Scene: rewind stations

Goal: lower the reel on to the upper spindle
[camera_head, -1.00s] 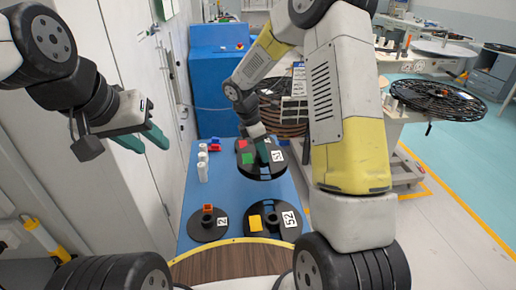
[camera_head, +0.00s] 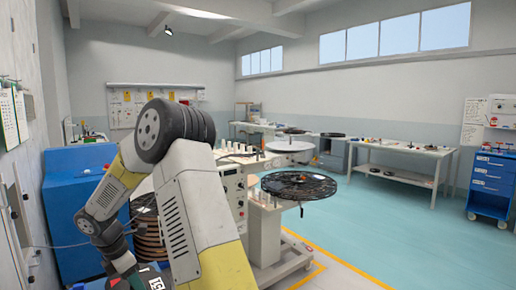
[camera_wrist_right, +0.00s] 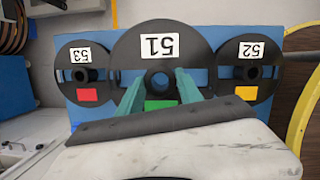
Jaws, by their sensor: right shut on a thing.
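My right gripper (camera_wrist_right: 160,92) is shut on the black reel marked 51 (camera_wrist_right: 200,52), its two green fingers at either side of the hub; a green patch shows below the hub. In the head view, the reel's label (camera_head: 157,283) shows at the bottom edge and most of the reel is cut off. The rewind station (camera_head: 262,215) stands right of my right arm. It carries a pale round disc (camera_head: 290,145) higher up and a black reel (camera_head: 298,185) lower and nearer. I cannot tell which spindle is the upper one. My left gripper is out of view.
Reels 53 (camera_wrist_right: 83,88) and 52 (camera_wrist_right: 244,84) lie on the blue surface (camera_wrist_right: 190,34) below the held reel. A blue cabinet (camera_head: 75,200) stands at the left. Workbenches (camera_head: 395,165) line the back. The floor (camera_head: 385,235) right of the station is clear.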

